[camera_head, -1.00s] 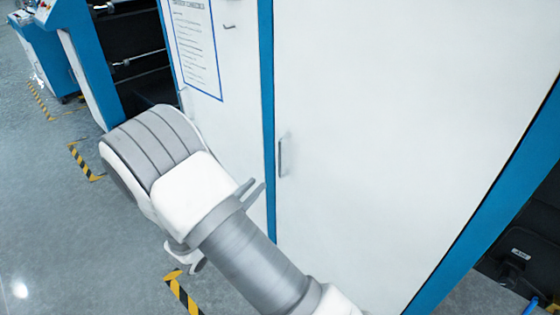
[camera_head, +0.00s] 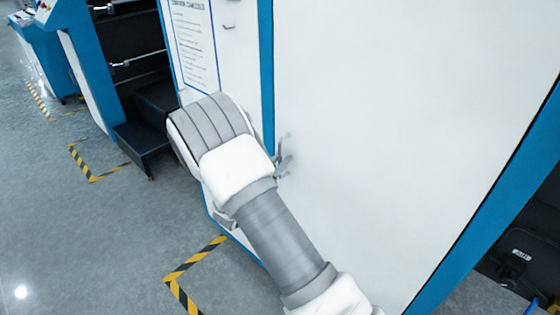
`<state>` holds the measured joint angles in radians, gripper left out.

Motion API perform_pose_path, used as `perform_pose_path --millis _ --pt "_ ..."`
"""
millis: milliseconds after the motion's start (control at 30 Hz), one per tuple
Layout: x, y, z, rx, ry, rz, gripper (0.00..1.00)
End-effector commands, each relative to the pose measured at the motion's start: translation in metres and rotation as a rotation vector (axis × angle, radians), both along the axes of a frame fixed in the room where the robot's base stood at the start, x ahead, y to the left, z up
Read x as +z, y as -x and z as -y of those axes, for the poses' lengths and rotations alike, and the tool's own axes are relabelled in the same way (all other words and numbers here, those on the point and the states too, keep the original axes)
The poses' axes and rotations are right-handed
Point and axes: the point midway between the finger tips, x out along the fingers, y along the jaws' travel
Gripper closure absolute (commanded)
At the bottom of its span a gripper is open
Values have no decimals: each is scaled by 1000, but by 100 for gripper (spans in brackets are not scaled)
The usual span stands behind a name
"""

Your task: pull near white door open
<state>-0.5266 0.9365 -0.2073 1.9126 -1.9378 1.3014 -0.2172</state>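The near white door (camera_head: 400,120) is a large flat panel, with a blue frame strip along its left side and a blue post on its right. It looks shut. My gripper (camera_head: 284,158) is at the door's left edge, where the small grey handle is. Its grey fingers overlap the handle, which is mostly hidden behind them and hard to tell apart from them. I cannot tell whether the fingers are closed around the handle or only beside it. My arm reaches up from the bottom right and covers the lower left part of the door.
To the left is another white panel (camera_head: 240,70) with a printed sheet (camera_head: 194,45) and a small handle. A black step (camera_head: 142,145) stands beside it. Yellow-black tape (camera_head: 190,265) marks the grey floor, which is open at left. A dark recess lies at lower right.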

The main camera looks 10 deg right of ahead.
Motion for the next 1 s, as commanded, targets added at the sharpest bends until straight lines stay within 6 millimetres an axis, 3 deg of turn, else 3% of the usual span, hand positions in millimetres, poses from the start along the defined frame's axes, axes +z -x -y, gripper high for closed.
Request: perform_pose_path --millis 67,200,1000 --pt "0 0 0 0 0 0 75" --pt "0 0 0 0 0 0 100" --pt "0 0 -1 0 -1 0 100"
